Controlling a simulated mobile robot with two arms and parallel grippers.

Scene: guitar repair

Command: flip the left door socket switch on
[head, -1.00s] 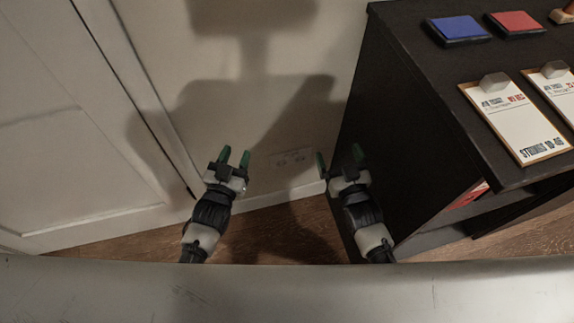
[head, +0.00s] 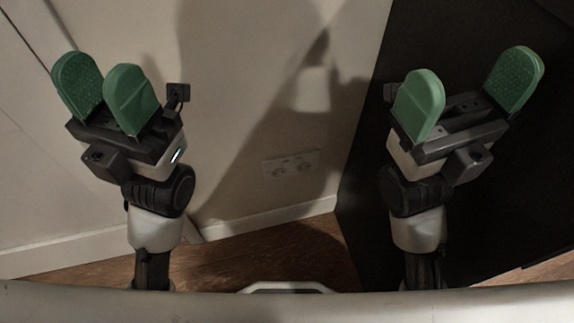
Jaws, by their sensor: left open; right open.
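The door socket (head: 291,165) is a pale double wall outlet low on the cream wall, just above the skirting board. It lies in shadow between my two grippers in the view, and its switches are too small to tell on or off. My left gripper (head: 104,92) is open and empty, its green fingers raised, up and left of the socket. My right gripper (head: 468,90) is open and empty, up and right of the socket, in front of the black cabinet side. Neither gripper touches the socket.
The dark cabinet (head: 365,150) stands close on the right of the socket. The white door (head: 20,160) and its frame are on the left. The skirting board (head: 270,217) and wooden floor (head: 260,250) lie below. The wall around the socket is clear.

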